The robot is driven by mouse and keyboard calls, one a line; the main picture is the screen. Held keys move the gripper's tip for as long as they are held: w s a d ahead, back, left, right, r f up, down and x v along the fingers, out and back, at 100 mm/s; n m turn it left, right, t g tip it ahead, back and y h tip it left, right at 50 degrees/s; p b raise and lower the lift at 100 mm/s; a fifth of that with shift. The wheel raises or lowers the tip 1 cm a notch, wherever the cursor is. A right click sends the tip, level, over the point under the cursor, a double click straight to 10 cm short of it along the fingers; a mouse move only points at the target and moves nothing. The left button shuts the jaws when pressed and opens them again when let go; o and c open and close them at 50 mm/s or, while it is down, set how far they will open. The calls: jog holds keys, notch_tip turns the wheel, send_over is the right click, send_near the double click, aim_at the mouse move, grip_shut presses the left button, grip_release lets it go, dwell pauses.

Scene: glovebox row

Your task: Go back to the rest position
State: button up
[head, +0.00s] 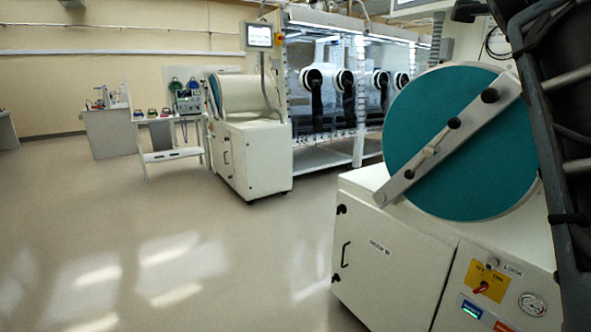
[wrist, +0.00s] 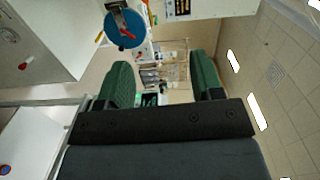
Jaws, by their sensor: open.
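My gripper (wrist: 162,75) shows in the wrist view with its two green-padded fingers spread wide apart. Nothing is between the fingers; the room beyond shows through the gap. The wrist view is turned on its side, with the ceiling on the right. In the head view a dark part of my own arm runs down the right edge, and the gripper itself cannot be made out there.
A white cabinet (head: 393,262) with a round teal door (head: 408,110) and a diagonal bar stands close at right. Farther back are another white cabinet (head: 253,160), a glovebox row (head: 340,85) and a side table (head: 170,153). The floor (head: 130,235) at left is clear.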

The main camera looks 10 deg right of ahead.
jog(key=w+a+f+n+t+y+p, duration=0.1)
jog(key=w+a+f+n+y+p, duration=0.35)
jog(key=w+f+n, duration=0.3)
jog(key=w+a+f+n+y+p, duration=0.35)
jog(key=w+f+n+p, duration=0.2)
jog(key=n, duration=0.25)
jog(key=s+a+f+n+g+y+p, duration=0.2)
jog(key=s+a+f+n+y+p, duration=0.1)
jog(key=a+f+n, duration=0.4)
jog(key=s+a+f+n+g+y+p, duration=0.2)
jog(key=s+a+f+n+y+p, duration=0.2)
jog(key=f, duration=0.9)
jog(key=a+n+y+p, duration=0.1)
jog(key=a+n+p, duration=0.1)
jog(key=a+n, duration=0.1)
jog(key=shift+f+n+g+p, duration=0.4)
jog(key=shift+n, duration=0.15)
